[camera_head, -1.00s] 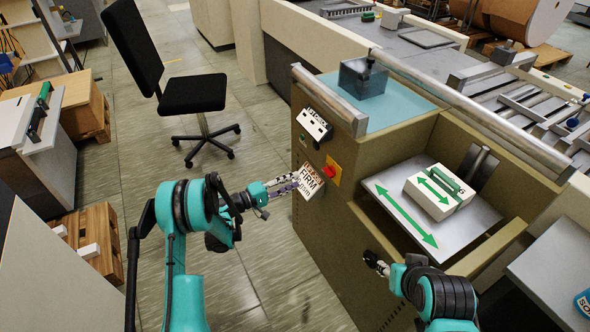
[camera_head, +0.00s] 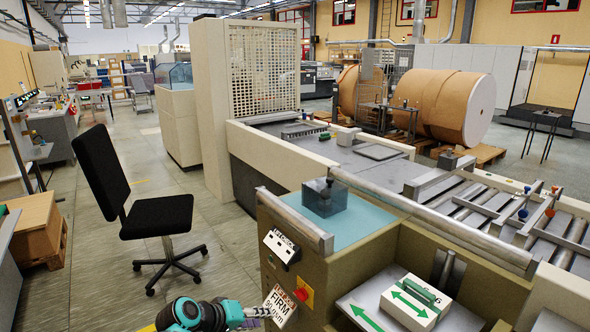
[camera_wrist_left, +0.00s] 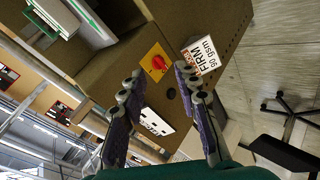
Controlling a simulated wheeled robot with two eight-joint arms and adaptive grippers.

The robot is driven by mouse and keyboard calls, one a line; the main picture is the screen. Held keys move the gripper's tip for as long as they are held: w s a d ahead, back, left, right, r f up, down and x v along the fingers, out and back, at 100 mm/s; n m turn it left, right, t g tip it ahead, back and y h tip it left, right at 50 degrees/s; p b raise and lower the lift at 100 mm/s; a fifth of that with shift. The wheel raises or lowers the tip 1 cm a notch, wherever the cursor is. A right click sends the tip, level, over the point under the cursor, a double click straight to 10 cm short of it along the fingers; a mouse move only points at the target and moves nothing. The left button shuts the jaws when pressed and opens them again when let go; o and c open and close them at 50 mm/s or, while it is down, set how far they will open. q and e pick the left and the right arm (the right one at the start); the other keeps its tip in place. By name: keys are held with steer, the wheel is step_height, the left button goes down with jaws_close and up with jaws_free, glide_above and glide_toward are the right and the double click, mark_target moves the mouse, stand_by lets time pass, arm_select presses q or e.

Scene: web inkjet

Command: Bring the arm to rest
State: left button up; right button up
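My left gripper (camera_head: 258,312) shows at the bottom edge of the head view, in front of the olive cabinet (camera_head: 340,262). In the left wrist view its two fingers (camera_wrist_left: 152,88) are spread apart with nothing between them. Beyond them are the red knob on a yellow plate (camera_wrist_left: 158,62) and the "FIRM 90 gsm" card (camera_wrist_left: 202,56) on the cabinet side. The left gripper is in front of the card in the head view; I cannot tell the exact gap. My right gripper is out of the head view.
A black office chair (camera_head: 160,214) stands on the floor at left. A white block with green arrows (camera_head: 411,302) sits in the cabinet's open bay. A roller conveyor (camera_head: 500,215) runs at right, and big brown paper rolls (camera_head: 440,105) stand behind. The floor between chair and cabinet is clear.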

arm_select(q)
steer(key=s+a+m+y, duration=0.1)
steer(key=s+a+y, duration=0.2)
steer(key=s, duration=0.7)
steer(key=s+a+m+y, duration=0.2)
steer(key=s+a, duration=0.3)
steer(key=s, duration=0.5)
steer(key=shift+s+a+f+m+y, duration=0.25)
steer(key=shift+s+m+y, duration=0.1)
steer(key=shift+y, duration=0.45)
